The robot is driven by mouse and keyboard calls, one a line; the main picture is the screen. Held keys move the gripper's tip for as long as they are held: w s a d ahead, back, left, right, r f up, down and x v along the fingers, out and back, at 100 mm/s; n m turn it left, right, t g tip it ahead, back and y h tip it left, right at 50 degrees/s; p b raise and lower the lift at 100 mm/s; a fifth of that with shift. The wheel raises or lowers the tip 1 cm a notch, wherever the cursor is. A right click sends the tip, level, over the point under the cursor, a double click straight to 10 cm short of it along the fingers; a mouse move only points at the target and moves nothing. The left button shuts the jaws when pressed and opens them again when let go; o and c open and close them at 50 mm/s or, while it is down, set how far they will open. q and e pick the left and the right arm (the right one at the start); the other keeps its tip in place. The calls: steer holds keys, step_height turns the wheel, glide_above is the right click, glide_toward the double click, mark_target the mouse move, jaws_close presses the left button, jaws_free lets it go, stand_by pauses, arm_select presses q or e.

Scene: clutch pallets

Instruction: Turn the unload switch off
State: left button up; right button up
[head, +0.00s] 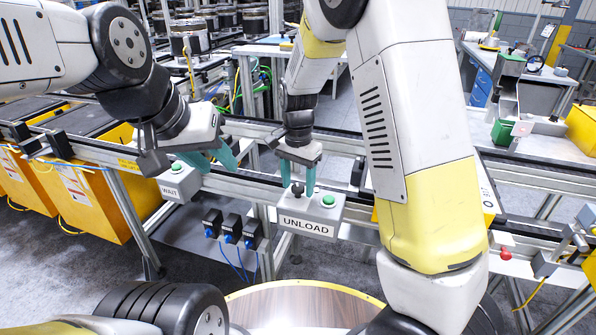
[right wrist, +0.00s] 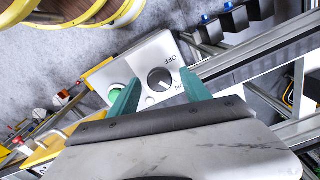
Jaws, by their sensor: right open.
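The grey unload box (head: 323,213) with its UNLOAD label is on the rail in the middle of the head view. It bears a black rotary switch (head: 297,189) and a green button (head: 328,201). In the right wrist view, the switch knob (right wrist: 160,79) sits between OFF and ON markings; its pale mark appears turned toward ON. My right gripper (head: 297,186) is open, pointing down, with its teal fingers on either side of the knob; contact is unclear. My left gripper (head: 212,162) appears open and empty, beside the WAIT box (head: 180,184).
Black connector blocks (head: 231,228) with blue cables hang below the rail. Yellow bins (head: 97,205) stand at the left. A red button (head: 505,254) is at the right. A round wooden-topped surface (head: 290,307) is in front.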

steer(key=shift+c, duration=0.5)
jaws_close()
steer(key=shift+n, duration=0.4)
steer(key=n, duration=0.5)
steer(key=shift+n, duration=0.3)
steer(key=n, duration=0.5)
steer(key=shift+n, duration=0.4)
steer(key=shift+o, duration=0.5)
jaws_free()
